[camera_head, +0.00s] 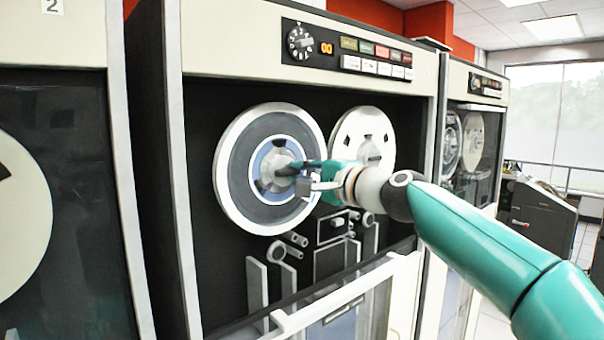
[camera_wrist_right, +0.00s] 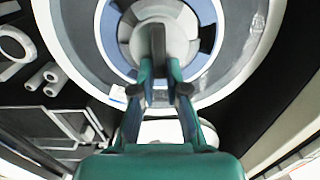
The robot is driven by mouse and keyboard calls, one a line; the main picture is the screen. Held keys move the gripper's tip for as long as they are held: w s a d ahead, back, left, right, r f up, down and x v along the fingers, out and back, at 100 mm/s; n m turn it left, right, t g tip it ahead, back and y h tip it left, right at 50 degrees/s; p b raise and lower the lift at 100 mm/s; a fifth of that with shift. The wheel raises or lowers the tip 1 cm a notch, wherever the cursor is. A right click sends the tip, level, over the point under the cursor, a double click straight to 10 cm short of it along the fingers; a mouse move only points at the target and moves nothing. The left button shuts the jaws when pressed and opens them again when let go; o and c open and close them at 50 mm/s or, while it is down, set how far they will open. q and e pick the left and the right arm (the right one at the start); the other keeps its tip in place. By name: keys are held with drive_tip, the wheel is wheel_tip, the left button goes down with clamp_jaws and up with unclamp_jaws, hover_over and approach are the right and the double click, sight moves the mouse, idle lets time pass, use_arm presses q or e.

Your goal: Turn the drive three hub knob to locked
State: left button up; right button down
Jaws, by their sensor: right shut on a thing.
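The tape drive with the "00" display stands in the middle of the head view. Its left reel (camera_head: 240,190) has a blue ring and a grey hub knob (camera_head: 268,172) at its centre. My right gripper (camera_head: 290,172) reaches in from the right and is shut on the hub knob. In the right wrist view, the fingers of my right gripper (camera_wrist_right: 158,75) close on the bar of the grey hub knob (camera_wrist_right: 180,22), inside the blue ring. The fingers hide part of the knob. My left gripper is not in view.
A second white reel (camera_head: 350,130) sits right of the hub, partly behind my right arm. A control panel with dial and buttons (camera_head: 345,50) is above. The drive's glass door (camera_head: 360,290) is lowered below. Drive 2's cabinet (camera_head: 55,40) stands at left, another drive at right.

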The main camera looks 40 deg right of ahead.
drive_tip(key=shift+f, duration=0.25)
drive_tip(key=c, duration=1.2)
unclamp_jaws()
drive_tip(key=shift+d, duration=0.1)
drive_tip(key=shift+r, duration=0.1)
drive_tip(key=s, duration=1.1)
drive_tip(key=shift+s+d, duration=0.4)
